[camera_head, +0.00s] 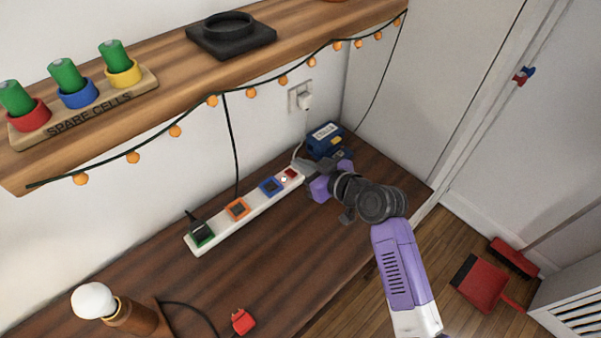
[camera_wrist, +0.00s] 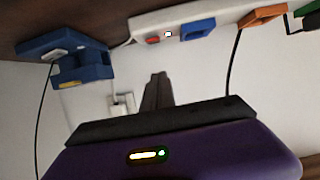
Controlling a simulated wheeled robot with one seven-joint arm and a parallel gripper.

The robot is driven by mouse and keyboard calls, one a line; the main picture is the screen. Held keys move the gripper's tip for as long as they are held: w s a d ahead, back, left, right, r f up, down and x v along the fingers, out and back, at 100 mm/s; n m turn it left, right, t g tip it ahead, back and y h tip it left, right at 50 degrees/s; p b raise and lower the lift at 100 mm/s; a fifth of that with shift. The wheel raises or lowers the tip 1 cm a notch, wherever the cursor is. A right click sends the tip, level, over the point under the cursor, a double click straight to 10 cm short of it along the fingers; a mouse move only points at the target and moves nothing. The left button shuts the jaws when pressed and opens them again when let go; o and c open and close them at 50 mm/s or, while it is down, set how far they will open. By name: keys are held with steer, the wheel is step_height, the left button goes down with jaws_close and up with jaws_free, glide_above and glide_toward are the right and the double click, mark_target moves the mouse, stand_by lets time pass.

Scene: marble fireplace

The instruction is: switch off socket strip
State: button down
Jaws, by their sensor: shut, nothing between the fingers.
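The white socket strip (camera_head: 218,228) lies slantwise on the dark wooden bench, with green, orange and blue framed sockets. At its far right end is a red switch (camera_head: 291,173) with a small bright white spot beside it. In the wrist view the strip (camera_wrist: 143,24) is at the top, with the red switch (camera_wrist: 153,40) and white spot. My gripper (camera_head: 308,171) is shut and empty, close to the strip's switch end. In the wrist view its fingers (camera_wrist: 157,82) show below the switch, apart from it in the picture. Whether they touch it cannot be told.
A blue box (camera_head: 325,140) stands right behind the strip's end; a wall socket with plug (camera_head: 303,97) is above. A shelf (camera_head: 160,100) with string lights overhangs the back. A red plug (camera_head: 243,321) and a white-topped brown object (camera_head: 97,302) are at the front.

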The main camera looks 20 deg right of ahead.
mark_target(295, 176)
steer(key=shift+w+a+f, duration=0.1)
steer(key=shift+w+f, duration=0.05)
steer(key=shift+f, duration=0.95)
steer(key=shift+w+f, duration=0.1)
steer(key=shift+f, duration=1)
steer(key=f+b, duration=0.1)
steer(key=b, duration=0.3)
steer(key=shift+s+f+t, duration=0.1)
steer(key=shift+f+t, duration=0.2)
steer(key=shift+r+p, duration=0.35)
steer(key=shift+r, duration=0.2)
steer(key=shift+r+p, duration=0.5)
steer(key=shift+r, duration=0.25)
